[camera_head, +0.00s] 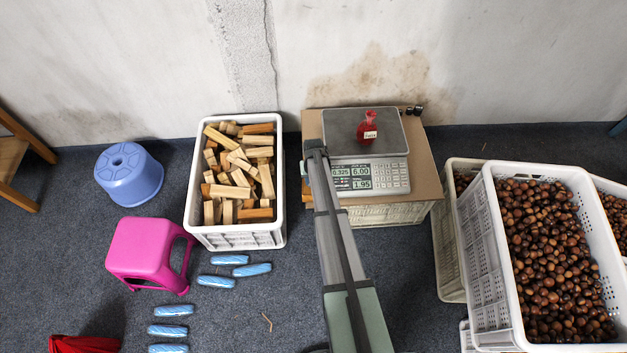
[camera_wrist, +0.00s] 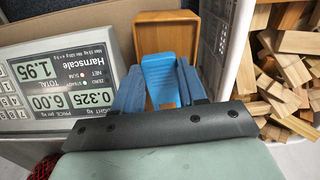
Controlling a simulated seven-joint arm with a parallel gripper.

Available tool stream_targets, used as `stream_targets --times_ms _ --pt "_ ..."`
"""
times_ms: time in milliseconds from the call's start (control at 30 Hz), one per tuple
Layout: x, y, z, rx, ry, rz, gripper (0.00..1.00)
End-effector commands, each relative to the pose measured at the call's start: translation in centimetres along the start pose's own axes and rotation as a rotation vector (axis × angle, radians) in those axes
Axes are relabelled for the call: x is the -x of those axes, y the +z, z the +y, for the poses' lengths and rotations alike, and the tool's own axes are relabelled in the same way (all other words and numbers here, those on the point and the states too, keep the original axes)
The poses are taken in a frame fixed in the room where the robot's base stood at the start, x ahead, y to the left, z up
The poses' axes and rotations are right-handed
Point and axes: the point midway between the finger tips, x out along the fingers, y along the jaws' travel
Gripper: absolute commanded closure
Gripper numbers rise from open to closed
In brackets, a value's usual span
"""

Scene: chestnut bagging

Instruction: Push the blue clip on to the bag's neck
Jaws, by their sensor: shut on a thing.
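The blue clip (camera_wrist: 165,79) is upright between the two blue fingers of my gripper (camera_wrist: 160,90) in the wrist view. The fingers are shut on it, in front of an orange-brown wooden tray (camera_wrist: 165,22). The red bag (camera_head: 364,136) stands on the scale's grey plate in the head view, with a narrow neck at the top and a pale label. The clip is apart from the bag. A bit of red mesh (camera_wrist: 44,168) shows at the lower left of the wrist view. My arm hides the clip and fingertips in the head view.
The scale (camera_head: 374,178) stands on a cardboard-topped crate (camera_head: 420,170). A white crate of wood blocks (camera_head: 210,237) is to its left, and chestnut crates (camera_head: 490,250) are to its right. Blue stool (camera_head: 128,175), pink stool (camera_head: 145,250) and several blue packs (camera_head: 215,281) are on the floor.

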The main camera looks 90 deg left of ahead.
Motion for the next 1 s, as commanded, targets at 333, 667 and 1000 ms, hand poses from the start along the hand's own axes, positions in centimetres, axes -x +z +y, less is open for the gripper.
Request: stream_targets --times_ms 333,667,1000 --pt "2.4 0.0 0.0 0.000 0.000 0.000 0.78" --pt "4.5 0.0 0.0 0.000 0.000 0.001 0.78" --pt "5.6 0.0 0.0 0.000 0.000 0.000 0.78"
